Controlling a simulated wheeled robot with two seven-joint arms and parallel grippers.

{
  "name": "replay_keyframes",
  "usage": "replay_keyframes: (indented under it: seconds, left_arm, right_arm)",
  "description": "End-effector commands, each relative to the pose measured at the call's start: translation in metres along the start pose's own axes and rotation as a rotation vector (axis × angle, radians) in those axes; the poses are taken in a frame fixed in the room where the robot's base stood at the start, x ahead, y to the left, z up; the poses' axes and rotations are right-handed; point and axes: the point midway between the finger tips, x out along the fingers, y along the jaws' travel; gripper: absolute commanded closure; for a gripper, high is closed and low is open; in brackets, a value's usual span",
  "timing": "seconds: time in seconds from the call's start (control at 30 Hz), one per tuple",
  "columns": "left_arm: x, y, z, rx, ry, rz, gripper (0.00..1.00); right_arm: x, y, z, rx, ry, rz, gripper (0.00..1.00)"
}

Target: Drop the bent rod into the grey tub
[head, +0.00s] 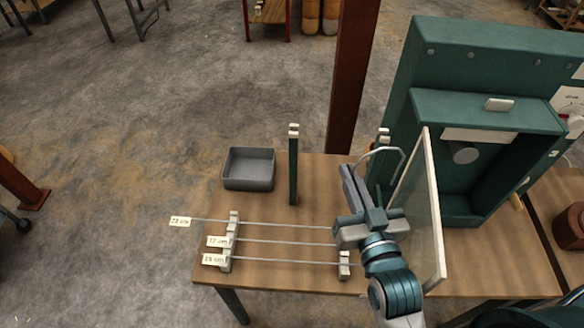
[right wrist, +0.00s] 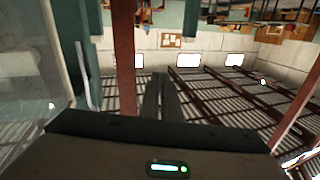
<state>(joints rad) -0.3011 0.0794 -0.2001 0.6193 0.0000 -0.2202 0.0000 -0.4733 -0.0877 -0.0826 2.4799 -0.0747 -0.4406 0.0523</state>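The bent rod (head: 388,149) is a thin pale loop beside the glass panel, just past my right fingers. A thin grey rod with a bent lower end, probably the same one, hangs left of the fingers in the right wrist view (right wrist: 83,75). My right gripper (head: 350,172) is over the table; its two dark fingers, also in the right wrist view (right wrist: 159,78), lie close together with a narrow gap. I cannot tell if they touch the rod. The grey tub (head: 247,184) stands empty at the table's back left. My left gripper is not in view.
Several straight labelled rods lie across a pale rack (head: 228,250) at the front left. A green post (head: 293,165) stands between the tub and my gripper. The clear panel (head: 418,215) and green machine (head: 485,50) stand on the right.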

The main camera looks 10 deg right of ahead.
Motion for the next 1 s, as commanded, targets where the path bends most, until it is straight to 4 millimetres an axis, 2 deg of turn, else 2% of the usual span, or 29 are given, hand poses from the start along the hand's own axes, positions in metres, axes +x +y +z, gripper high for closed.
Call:
replay_keyframes:
  seconds: [0.27, 0.5, 0.63, 0.8, 1.0]
  left_arm:
    - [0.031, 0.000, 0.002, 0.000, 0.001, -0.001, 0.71]
    - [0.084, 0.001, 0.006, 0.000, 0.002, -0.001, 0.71]
    - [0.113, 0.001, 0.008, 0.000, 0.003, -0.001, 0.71]
    - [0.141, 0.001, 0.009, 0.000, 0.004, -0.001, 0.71]
    - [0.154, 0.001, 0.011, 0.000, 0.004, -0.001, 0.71]
  right_arm:
    - [0.018, -0.018, 0.034, 0.008, -0.014, -0.013, 1.00]
    - [0.052, -0.057, 0.086, 0.014, -0.030, -0.026, 1.00]
    - [0.070, -0.080, 0.110, 0.010, -0.028, -0.024, 1.00]
    - [0.085, -0.103, 0.127, 0.004, -0.015, -0.012, 1.00]
    - [0.093, -0.116, 0.132, -0.001, 0.001, 0.000, 1.00]
